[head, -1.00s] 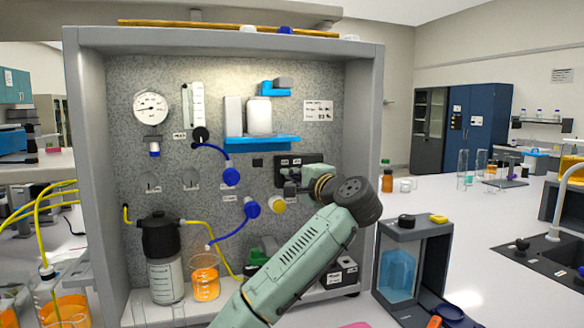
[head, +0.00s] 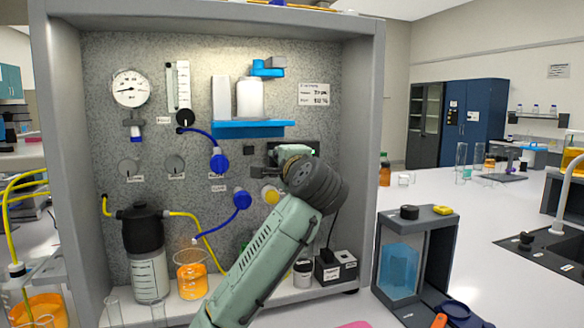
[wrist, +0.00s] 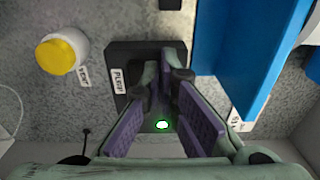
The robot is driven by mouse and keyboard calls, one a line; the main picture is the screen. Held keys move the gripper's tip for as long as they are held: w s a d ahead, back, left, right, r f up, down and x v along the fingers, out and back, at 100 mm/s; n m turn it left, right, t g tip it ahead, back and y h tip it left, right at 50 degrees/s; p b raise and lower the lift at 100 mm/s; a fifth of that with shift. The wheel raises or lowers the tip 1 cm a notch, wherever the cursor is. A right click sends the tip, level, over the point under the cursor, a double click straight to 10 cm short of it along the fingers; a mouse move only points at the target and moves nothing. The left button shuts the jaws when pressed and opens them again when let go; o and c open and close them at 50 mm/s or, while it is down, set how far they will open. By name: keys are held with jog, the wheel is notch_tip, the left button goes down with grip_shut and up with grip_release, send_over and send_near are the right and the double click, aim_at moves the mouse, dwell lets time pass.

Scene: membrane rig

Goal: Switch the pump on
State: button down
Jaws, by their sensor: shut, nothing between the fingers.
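The black pump switch plate (wrist: 120,62), labelled PUMP, fills the middle of the wrist view; a green lamp (wrist: 162,125) is lit near it. In the head view the dark plate (head: 312,146) is mostly behind my wrist, with a small green light at its right. My gripper (wrist: 165,76) is shut and empty, its purple-padded fingers pointing at the plate. The fingers hide the switch itself, so I cannot tell its position or whether they touch it.
A yellow-capped vent knob (wrist: 57,56) sits beside the plate. A blue shelf (head: 250,129) juts out just above, close to my fingers in the wrist view (wrist: 238,60). Blue tubing (head: 222,222) hangs to the left. A glass-fronted tank (head: 400,265) stands at right.

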jog(key=v, duration=0.9)
jog(key=shift+r, duration=0.2)
jog(key=shift+a, duration=0.15)
